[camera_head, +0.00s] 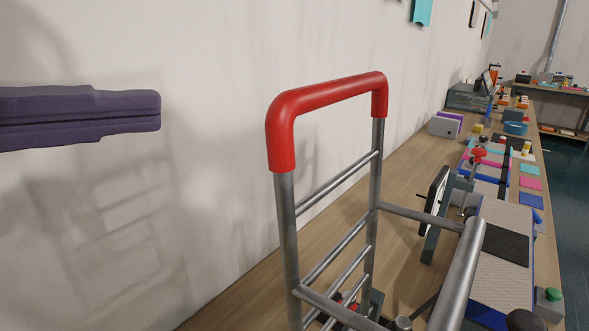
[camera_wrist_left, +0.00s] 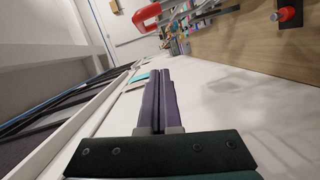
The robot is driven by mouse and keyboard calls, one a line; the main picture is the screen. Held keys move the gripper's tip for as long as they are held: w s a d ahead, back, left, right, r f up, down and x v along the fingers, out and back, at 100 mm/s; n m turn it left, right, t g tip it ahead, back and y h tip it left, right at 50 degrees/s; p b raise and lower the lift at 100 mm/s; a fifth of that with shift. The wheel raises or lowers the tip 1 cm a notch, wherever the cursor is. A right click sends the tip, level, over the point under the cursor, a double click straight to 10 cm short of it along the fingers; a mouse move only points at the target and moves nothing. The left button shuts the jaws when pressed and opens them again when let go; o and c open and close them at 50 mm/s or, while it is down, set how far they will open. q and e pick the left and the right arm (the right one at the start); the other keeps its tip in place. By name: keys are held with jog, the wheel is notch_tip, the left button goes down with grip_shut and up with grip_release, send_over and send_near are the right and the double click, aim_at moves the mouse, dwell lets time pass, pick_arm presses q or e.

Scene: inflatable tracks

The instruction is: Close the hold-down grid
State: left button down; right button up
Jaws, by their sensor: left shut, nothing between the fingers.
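The hold-down grid (camera_head: 340,182) is a grey metal tube frame with crossbars, raised upright over the bench in the head view. Its thick red handle (camera_head: 325,95) forms the top. In the left wrist view the red handle (camera_wrist_left: 147,15) shows at the upper edge. My left gripper (camera_head: 158,110) has dark purple fingers, shut and empty. It is left of the red handle in the head view, with a clear gap between them. The fingers also show in the left wrist view (camera_wrist_left: 160,90). The lower end of the grid is partly cut off by the picture edge. My right gripper is not in view.
A wooden bench (camera_head: 400,210) runs along a white wall (camera_head: 190,60). A thick grey metal tube (camera_head: 460,275) stands right of the grid, joined by a thinner bar. Further right are a patterned pad (camera_head: 500,260), a green button (camera_head: 553,294) and several small items.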

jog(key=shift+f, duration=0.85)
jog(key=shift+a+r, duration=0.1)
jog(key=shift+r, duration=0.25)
pick_arm(q)
jog(key=w+d+p, duration=0.4)
jog(key=d+p, duration=0.2)
jog(key=d, duration=0.4)
jog(key=shift+w+d+r+n+t+h+p, duration=0.2)
jog(key=shift+r+n+t+h+p, duration=0.1)
jog(key=shift+n+h+p, duration=0.1)
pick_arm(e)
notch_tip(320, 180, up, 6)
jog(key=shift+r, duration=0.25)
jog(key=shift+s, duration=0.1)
